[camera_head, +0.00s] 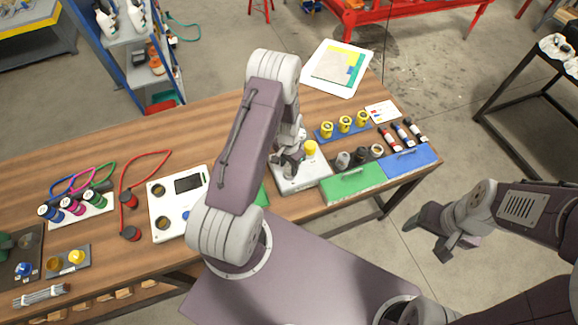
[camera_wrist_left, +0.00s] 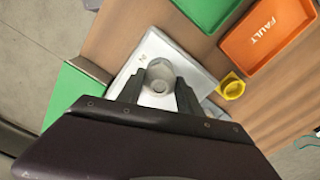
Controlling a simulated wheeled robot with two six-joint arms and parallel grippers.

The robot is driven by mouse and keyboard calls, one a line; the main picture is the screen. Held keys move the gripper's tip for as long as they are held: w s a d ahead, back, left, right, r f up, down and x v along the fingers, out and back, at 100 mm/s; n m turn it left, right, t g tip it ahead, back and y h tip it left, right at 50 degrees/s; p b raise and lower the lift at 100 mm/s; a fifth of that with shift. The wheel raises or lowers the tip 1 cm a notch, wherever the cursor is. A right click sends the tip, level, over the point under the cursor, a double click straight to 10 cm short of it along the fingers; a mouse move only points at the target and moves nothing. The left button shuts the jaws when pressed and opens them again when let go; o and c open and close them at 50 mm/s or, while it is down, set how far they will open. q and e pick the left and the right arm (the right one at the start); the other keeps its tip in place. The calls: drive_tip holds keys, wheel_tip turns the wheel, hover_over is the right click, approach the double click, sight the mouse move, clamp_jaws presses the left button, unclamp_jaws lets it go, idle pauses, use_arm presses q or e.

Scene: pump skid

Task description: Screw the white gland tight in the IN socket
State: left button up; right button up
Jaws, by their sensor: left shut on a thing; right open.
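My left gripper (camera_head: 289,166) reaches down over a white pump plate (camera_head: 312,177) on the bench. In the left wrist view its two fingers (camera_wrist_left: 159,90) are shut on the white gland (camera_wrist_left: 159,76), a pale ring-shaped part seen from above. The gland is over the plate (camera_wrist_left: 197,72), beside a partly hidden printed label that shows an "N". The socket under it is hidden, so I cannot tell how deep it sits. A yellow cap (camera_head: 310,148) is at the plate's far side; a yellow part also shows in the wrist view (camera_wrist_left: 231,87). My right gripper (camera_head: 445,238) is open and empty, off the bench.
A green tray (camera_head: 353,187) and a blue tray (camera_head: 414,161) lie right of the plate, with several small fittings and bottles behind them. In the wrist view an orange FAULT tray (camera_wrist_left: 262,38) is near. A white panel (camera_head: 160,225) lies to the left.

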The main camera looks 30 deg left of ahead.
use_arm(q)
drive_tip(key=m, duration=0.2)
drive_tip(key=shift+m, duration=0.4)
drive_tip(key=m, duration=0.4)
drive_tip(key=shift+m, duration=0.3)
drive_tip(key=o, duration=1.4)
drive_tip(key=shift+o, duration=0.2)
